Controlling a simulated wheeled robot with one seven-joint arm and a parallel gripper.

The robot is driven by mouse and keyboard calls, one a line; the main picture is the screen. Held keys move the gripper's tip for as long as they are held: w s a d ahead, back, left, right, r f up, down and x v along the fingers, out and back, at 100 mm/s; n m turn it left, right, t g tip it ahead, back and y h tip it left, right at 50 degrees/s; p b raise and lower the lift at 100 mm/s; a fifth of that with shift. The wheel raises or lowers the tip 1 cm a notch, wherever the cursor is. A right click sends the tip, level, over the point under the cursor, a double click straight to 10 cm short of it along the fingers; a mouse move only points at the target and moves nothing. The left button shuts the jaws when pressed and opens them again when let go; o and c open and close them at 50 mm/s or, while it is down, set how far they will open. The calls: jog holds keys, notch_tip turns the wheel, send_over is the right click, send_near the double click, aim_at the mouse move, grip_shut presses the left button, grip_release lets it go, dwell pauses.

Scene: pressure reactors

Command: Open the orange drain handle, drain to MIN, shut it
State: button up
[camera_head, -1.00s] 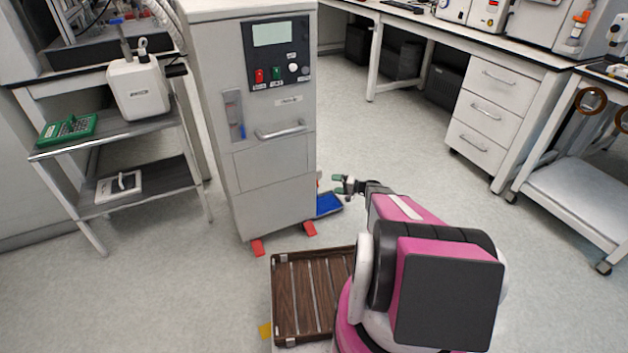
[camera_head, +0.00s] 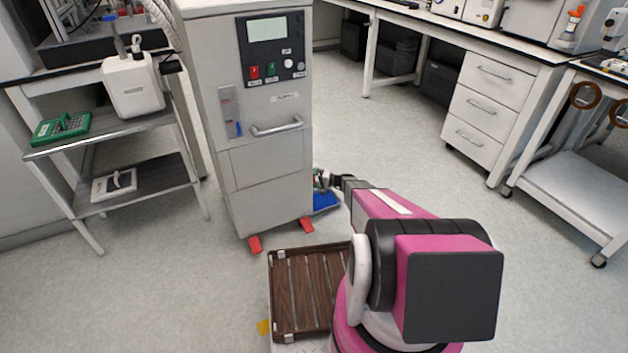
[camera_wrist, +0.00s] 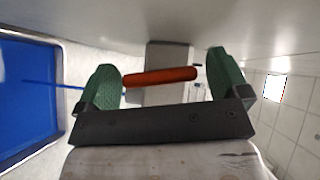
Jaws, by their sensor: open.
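In the wrist view the orange drain handle (camera_wrist: 160,77) lies crosswise between the two green fingers of my gripper (camera_wrist: 165,83). The fingers are apart, one near each end of the handle. I cannot tell whether either finger touches it. In the head view my gripper (camera_head: 320,180) is low at the right side of the grey cabinet (camera_head: 270,165), and the handle is hidden there. The sight gauge (camera_head: 231,112) on the cabinet front shows some blue low down; its MIN mark is too small to read.
A blue tray (camera_head: 326,202) lies on the floor by the cabinet's right side; it also shows in the wrist view (camera_wrist: 30,85). A shelf cart (camera_head: 105,140) stands at left. The floor to the right is clear.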

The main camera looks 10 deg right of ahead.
jog(key=c, duration=0.9)
jog(key=shift+f+m+y, duration=0.15)
jog(key=shift+m+y, duration=0.35)
jog(key=shift+c, duration=0.2)
jog(key=shift+m+t+y, duration=0.3)
jog(key=shift+m+y, duration=0.1)
jog(key=shift+m, duration=0.1)
jog(key=o, duration=0.9)
jog(key=shift+o, duration=0.2)
jog(key=v, duration=1)
jog(key=shift+s+d, duration=0.25)
jog(key=shift+d, duration=0.1)
